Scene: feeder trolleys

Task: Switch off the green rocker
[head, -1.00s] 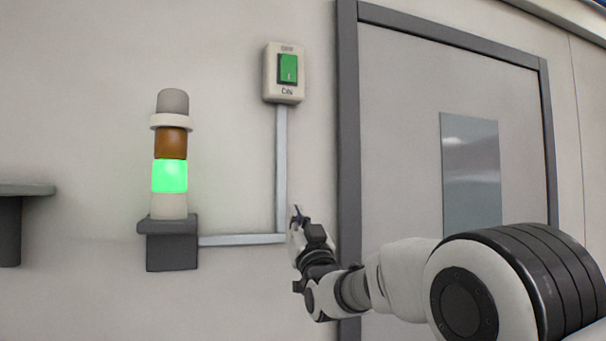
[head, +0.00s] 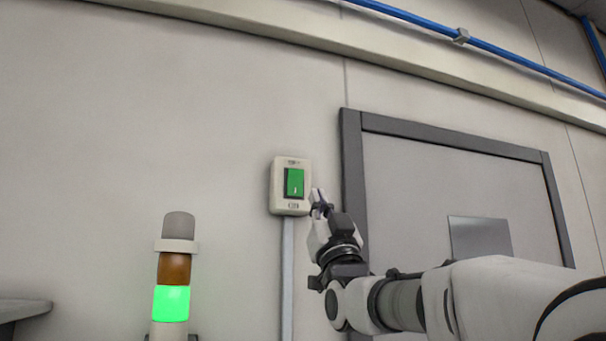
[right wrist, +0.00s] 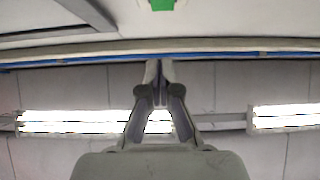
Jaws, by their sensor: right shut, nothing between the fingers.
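The green rocker (head: 294,183) sits in a pale switch box (head: 278,201) on the wall, in the middle of the head view. Its face carries a small light mark near the lower end. My right gripper (head: 318,194) is shut and empty, with its fingertips pointing up just right of the box's lower edge. I cannot tell how far it is from the wall. In the right wrist view the shut fingertips (right wrist: 159,64) point up, and a green patch (right wrist: 162,4) shows at the top edge. My left gripper is not in view.
A signal tower with a lit green segment (head: 171,303) stands left of the switch. A grey conduit (head: 287,280) runs down from the box. A grey door frame (head: 354,170) is close to the right of my gripper.

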